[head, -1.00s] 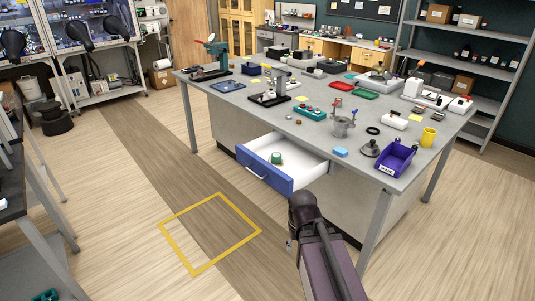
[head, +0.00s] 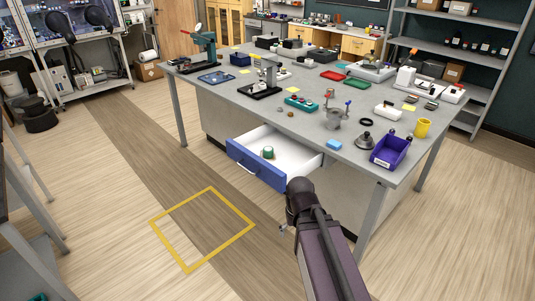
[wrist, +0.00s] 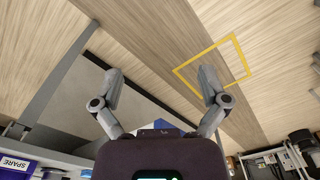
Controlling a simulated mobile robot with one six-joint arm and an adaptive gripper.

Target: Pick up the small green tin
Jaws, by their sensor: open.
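The small green tin (head: 268,152) sits inside the open drawer (head: 254,170) under the grey workbench, near the drawer's blue front. It has a pale top. My gripper (wrist: 160,74) is open and empty in the wrist view, its two fingers spread wide over the floor. In the head view my arm reaches up from the bottom toward the drawer's right side, and the gripper is mostly hidden behind it. The tin is not clearly visible in the wrist view.
A yellow floor square (head: 203,229) lies empty left of my arm. The floor there is clear.

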